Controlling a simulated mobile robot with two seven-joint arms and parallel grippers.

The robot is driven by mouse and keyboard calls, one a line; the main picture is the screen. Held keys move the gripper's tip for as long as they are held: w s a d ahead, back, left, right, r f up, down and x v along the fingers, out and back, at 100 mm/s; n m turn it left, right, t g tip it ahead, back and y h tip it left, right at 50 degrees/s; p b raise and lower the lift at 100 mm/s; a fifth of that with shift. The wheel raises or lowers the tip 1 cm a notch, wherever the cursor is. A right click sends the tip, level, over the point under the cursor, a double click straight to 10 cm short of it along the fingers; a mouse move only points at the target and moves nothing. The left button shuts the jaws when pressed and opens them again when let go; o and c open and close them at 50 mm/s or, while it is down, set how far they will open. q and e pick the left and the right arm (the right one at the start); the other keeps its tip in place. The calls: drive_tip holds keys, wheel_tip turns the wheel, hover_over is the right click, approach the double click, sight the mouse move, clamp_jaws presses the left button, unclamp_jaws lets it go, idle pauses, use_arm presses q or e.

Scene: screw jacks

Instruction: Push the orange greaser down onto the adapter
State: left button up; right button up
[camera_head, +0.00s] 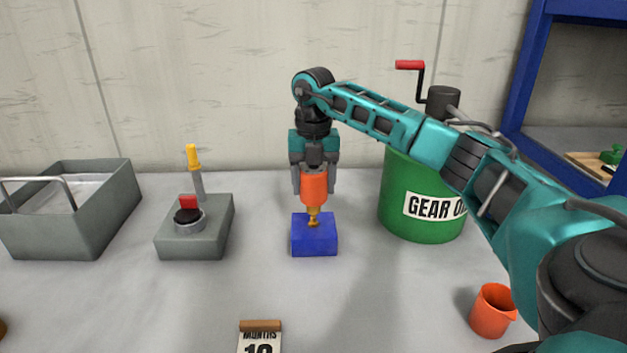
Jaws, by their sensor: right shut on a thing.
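The orange greaser (314,188) is upright, held between the fingers of my right gripper (314,182), which points straight down. A brass adapter (313,216) stands on top of a blue block (314,238) on the table. The greaser's lower end is directly above the adapter and looks to meet it. I cannot tell how far it is seated. My left gripper is not in view.
A grey box (187,240) with a red-and-black control and yellow-handled lever stands left of the block. A grey bin (105,225) is farther left. A green gear oil drum (400,222) and an orange cup (492,312) are right. A small calendar (260,338) is in front.

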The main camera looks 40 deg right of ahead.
drive_tip(key=shift+r+p, duration=0.15)
drive_tip(key=shift+p, duration=0.25)
idle(0.3)
drive_tip(key=shift+f, duration=0.3)
idle(0.3)
drive_tip(key=shift+f+b, duration=0.5)
drive_tip(key=shift+f, duration=0.3)
drive_tip(key=shift+f, duration=0.65)
idle(0.6)
drive_tip(key=o, duration=1.4)
wheel_tip(320, 180, up, 13)
drive_tip(key=shift+f, duration=0.1)
